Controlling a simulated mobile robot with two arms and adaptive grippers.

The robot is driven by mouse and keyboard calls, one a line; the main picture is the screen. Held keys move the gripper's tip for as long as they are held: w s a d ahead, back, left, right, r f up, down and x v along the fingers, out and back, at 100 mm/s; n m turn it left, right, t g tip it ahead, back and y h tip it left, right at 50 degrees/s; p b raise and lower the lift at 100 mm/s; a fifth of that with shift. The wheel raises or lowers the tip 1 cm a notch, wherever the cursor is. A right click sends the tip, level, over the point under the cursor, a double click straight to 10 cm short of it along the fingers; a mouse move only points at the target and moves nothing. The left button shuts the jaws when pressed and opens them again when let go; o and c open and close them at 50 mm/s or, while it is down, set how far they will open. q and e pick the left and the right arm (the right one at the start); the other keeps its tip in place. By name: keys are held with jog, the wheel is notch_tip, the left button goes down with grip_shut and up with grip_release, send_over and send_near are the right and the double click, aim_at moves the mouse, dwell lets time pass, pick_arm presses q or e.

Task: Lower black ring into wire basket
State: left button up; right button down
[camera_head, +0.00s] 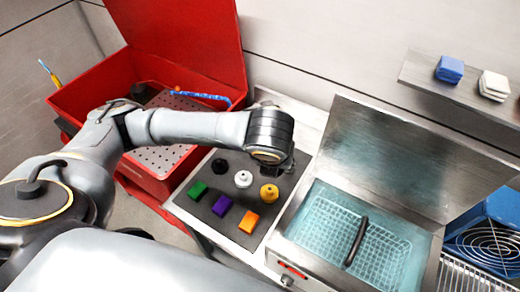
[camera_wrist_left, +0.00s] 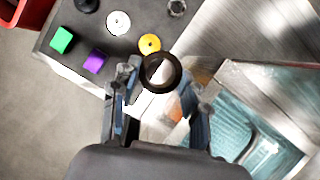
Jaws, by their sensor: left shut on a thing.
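The black ring (camera_wrist_left: 149,82) shows between the fingertips of my left gripper (camera_wrist_left: 160,88), which is shut on it above the right edge of the tray area. In the head view my left wrist hides the fingers and the ring. The wire basket (camera_head: 322,228) sits in teal liquid inside the steel tank, with a black handle (camera_head: 356,241) across it. The basket lies to the right of and below my left wrist in the head view. The tank's liquid (camera_wrist_left: 232,120) also shows at the right of the wrist view. My right gripper is out of view.
A dark tray (camera_head: 230,236) holds green, purple and orange blocks with black, white and yellow knobbed pieces. The tank's raised steel lid (camera_head: 400,140) stands behind the basket. An open red bin (camera_head: 85,90) is at the left. A shelf with blue and white stacks is upper right.

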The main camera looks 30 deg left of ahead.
pick_arm(q)
jog(key=s+d+r, duration=0.1)
jog(key=s+d, duration=0.2)
jog(key=d, duration=0.6)
jog(key=s+d+r, duration=0.2)
jog(key=s+d, duration=0.2)
jog(key=d, duration=0.4)
jog(key=shift+d+r, duration=0.25)
jog(key=shift+d, duration=0.15)
jog(key=shift+w+a, duration=0.15)
jog(key=shift+w, duration=0.25)
jog(key=shift+f+b, duration=2.95)
jog(key=shift+f, duration=2.2)
jog(key=shift+f+b, duration=1.2)
jog(key=shift+f, duration=0.85)
